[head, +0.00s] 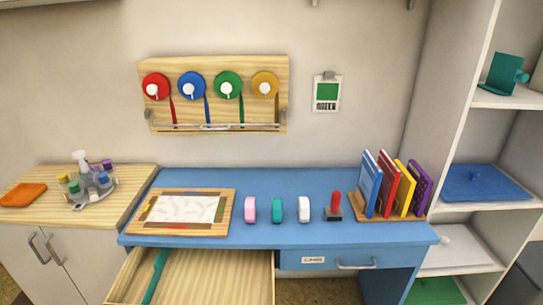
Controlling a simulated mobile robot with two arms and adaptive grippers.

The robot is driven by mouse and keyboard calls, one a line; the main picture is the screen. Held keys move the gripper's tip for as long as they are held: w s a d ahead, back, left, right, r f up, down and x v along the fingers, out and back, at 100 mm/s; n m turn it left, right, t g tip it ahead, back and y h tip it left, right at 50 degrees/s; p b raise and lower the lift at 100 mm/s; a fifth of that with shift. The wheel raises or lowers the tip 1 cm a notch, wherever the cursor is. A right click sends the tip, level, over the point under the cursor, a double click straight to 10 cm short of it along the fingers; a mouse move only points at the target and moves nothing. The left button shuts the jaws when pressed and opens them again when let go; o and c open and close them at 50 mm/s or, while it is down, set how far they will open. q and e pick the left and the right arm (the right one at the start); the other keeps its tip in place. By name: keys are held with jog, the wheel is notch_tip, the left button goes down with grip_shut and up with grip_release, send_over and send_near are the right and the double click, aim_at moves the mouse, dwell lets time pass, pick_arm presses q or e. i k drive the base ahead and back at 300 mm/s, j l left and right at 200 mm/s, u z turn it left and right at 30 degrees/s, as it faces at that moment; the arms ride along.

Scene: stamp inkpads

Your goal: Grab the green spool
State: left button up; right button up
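The green spool (228,85) is a round disc with a white centre, mounted on a wooden wall rack (215,64) above the desk. A green ribbon strip hangs below it. It is third from the left, between a blue spool (192,86) and a yellow spool (265,85). A red spool (156,87) is at the far left of the rack. A thin rail crosses the rack's lower edge, in front of the hanging strips. Neither of my grippers shows in the head view.
The blue desk (265,185) holds a framed board (182,210), small pink, teal and white items, a red-handled stamp (335,205) and upright books (390,184). An open drawer (215,280) juts out at front left. Shelves (510,98) stand at right.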

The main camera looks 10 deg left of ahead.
aim_at(74, 188)
jog(key=u, duration=1.15)
